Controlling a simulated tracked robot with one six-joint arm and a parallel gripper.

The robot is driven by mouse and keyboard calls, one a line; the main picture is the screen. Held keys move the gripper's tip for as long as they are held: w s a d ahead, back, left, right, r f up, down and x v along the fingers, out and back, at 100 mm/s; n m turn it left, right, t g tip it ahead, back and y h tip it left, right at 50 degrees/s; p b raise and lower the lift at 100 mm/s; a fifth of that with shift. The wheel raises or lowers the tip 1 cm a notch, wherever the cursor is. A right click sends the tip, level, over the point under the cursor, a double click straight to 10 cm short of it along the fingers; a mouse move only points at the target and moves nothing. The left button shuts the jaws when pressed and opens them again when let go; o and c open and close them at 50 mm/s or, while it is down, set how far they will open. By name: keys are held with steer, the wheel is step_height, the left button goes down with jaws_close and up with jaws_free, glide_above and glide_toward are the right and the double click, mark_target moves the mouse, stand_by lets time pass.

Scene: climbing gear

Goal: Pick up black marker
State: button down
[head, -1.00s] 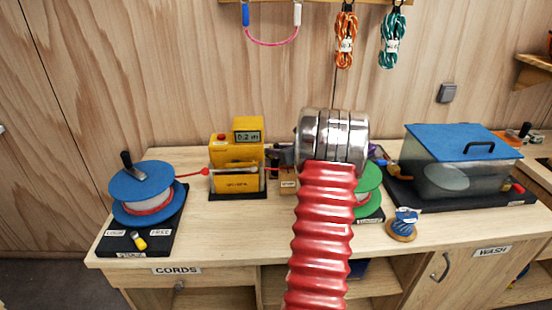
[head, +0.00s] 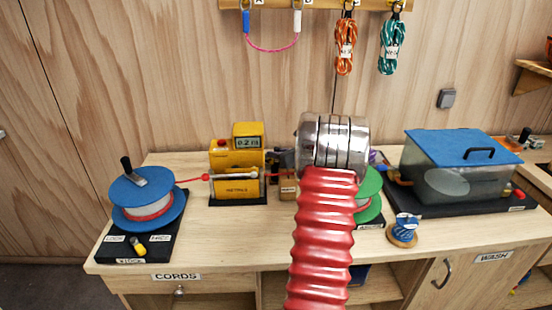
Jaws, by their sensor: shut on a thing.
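I see no black marker in the head view. The silver wrist (head: 334,143) of my arm, above its red ribbed sleeve, stands in front of the middle of the bench. It covers what lies straight behind it. My gripper's fingers do not show, so I cannot see what is between them. Small dark shapes show at the left edge of the wrist, too unclear to name.
On the wooden bench (head: 240,232) stand a blue reel (head: 140,187), a yellow meter (head: 235,184), a partly hidden green reel (head: 370,188), a small blue-topped spool (head: 404,229) and a blue-lidded clear tank (head: 455,180). Coiled cords (head: 346,47) hang above. The front middle is clear.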

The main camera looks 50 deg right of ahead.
step_height(320, 180, up, 17)
stand_by(0.4)
stand_by(0.5)
